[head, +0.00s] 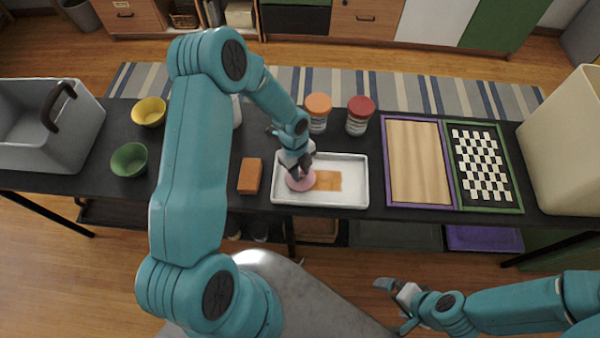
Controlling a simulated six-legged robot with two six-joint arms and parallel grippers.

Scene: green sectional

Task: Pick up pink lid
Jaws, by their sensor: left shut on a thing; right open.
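The pink lid (300,182) is a small round disc at the left side of the white tray (352,196) on the black table. My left gripper (299,170) reaches down into the tray from above and is shut on the pink lid. The gripper covers part of the lid, and I cannot tell whether the lid still touches the tray. An orange-brown patch (328,181) lies in the tray just right of the lid. My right gripper (392,306) is open and empty, low in front of the table.
Jars with an orange lid (318,104) and a red lid (361,106) stand behind the tray. An orange block (250,176) lies left of it. Yellow (149,111) and green (129,160) bowls, a grey bin (62,140), framed panels (418,199) and a beige bin (570,150) flank the table.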

